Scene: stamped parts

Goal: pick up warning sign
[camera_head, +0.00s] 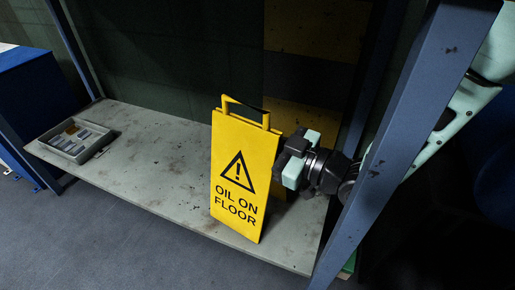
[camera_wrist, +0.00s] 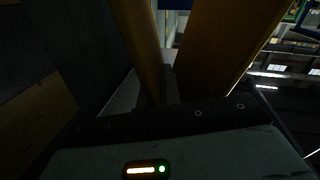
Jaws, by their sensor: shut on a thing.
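A yellow warning sign (camera_head: 240,172) reading "OIL ON FLOOR" stands upright on the grey shelf (camera_head: 150,165), with a handle at its top. In the wrist view, two dark orange panels of the sign (camera_wrist: 205,60) rise close above the gripper body, and the view is dim. I cannot tell from the pictures whether the sign's foot touches the shelf.
A grey tray (camera_head: 76,140) with small items sits at the shelf's left end. A blue post (camera_head: 410,130) stands at the right, in front of my arm. The shelf between tray and sign is clear. A dark wall with yellow panels (camera_head: 310,25) is behind.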

